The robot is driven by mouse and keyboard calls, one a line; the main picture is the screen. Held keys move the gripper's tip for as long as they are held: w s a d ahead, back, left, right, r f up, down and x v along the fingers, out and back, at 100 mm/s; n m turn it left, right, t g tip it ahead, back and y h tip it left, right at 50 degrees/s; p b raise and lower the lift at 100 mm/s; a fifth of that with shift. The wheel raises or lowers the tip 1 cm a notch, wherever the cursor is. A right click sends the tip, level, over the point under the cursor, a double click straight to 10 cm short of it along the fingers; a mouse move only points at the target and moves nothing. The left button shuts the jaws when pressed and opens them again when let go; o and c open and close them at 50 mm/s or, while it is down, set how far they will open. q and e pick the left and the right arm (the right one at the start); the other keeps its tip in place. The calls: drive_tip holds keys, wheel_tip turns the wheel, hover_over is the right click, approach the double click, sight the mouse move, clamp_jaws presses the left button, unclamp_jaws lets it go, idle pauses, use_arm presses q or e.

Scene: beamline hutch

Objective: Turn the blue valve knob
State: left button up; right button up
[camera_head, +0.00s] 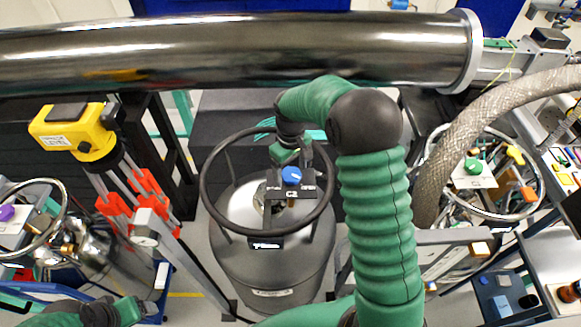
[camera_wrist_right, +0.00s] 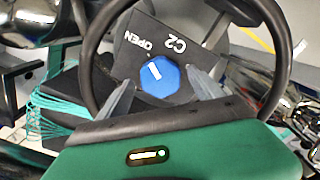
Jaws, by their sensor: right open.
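The blue valve knob (camera_head: 291,175) sits on a dark plate labelled C2 (camera_head: 274,190), above a grey tank and inside a black ring handle. In the right wrist view the knob (camera_wrist_right: 161,83) is faceted, and its white mark slants toward the upper left, where the plate reads OPEN. My right gripper (camera_wrist_right: 159,75) is open, its two fingers on either side of the knob's near part; I cannot tell whether they touch it. In the head view the right gripper (camera_head: 294,157) is just behind the knob. Part of my left arm's end (camera_head: 122,312) shows at the bottom left, its fingers unclear.
The black ring handle (camera_head: 207,190) encircles the knob and gripper. A large metal pipe (camera_head: 230,50) crosses the top. A yellow device on a tripod (camera_head: 75,132) stands left. A braided hose (camera_head: 470,125) and another ringed tank top (camera_head: 474,168) are right.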

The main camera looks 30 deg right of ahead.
sight(291, 172)
drive_tip(key=c, duration=1.3)
drive_tip(key=shift+n, duration=0.3)
drive_tip(key=shift+c, duration=0.4)
drive_tip(key=o, duration=1.4)
wheel_tip(291, 172, up, 17)
drive_tip(key=b, duration=0.3)
drive_tip(key=shift+w+f+b, duration=0.1)
drive_tip(key=shift+f+b, duration=0.05)
drive_tip(key=shift+b, duration=0.2)
